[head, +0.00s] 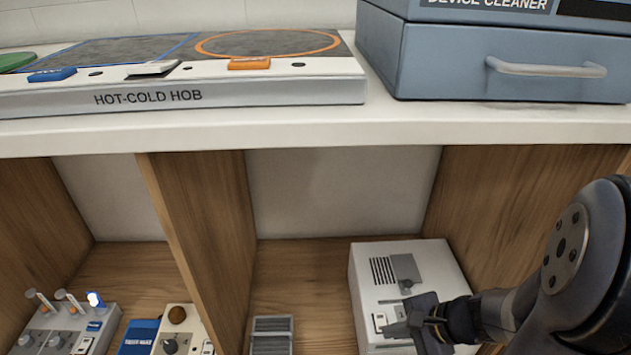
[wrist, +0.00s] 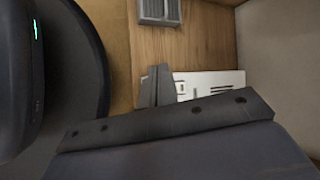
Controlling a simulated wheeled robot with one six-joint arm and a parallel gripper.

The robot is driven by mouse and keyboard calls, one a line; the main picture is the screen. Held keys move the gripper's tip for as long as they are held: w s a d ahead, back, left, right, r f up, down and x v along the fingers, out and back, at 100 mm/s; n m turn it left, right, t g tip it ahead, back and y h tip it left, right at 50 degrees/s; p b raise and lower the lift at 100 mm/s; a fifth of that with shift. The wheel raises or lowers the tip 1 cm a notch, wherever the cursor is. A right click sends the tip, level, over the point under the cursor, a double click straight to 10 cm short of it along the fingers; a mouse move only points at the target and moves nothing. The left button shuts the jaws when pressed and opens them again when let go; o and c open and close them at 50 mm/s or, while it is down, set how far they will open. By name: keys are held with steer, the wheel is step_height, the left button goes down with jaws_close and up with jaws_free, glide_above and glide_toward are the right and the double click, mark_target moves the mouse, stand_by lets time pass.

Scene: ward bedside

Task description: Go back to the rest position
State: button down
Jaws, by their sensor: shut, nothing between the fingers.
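My gripper (head: 408,326) is at the lower right of the head view, in front of a white box-shaped device (head: 358,285) that stands on the lower shelf. Its fingers are shut and hold nothing. In the wrist view the shut fingertips (wrist: 155,86) show in the middle, beside the white device (wrist: 215,82). The gripper hides part of the device's front face in the head view. I cannot tell whether the fingers touch it.
The counter (head: 420,130) overhangs the shelf bays, with wooden dividers (head: 200,220) between them. A hot-cold hob (head: 230,88) and a blue device cleaner (head: 450,70) stand on top. A grey ribbed block (head: 272,335) sits left of the white device. It also shows in the wrist view (wrist: 158,12).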

steer(key=shift+w+d+r, duration=0.1)
steer(key=shift+w+d, duration=0.1)
steer(key=shift+w, duration=0.6)
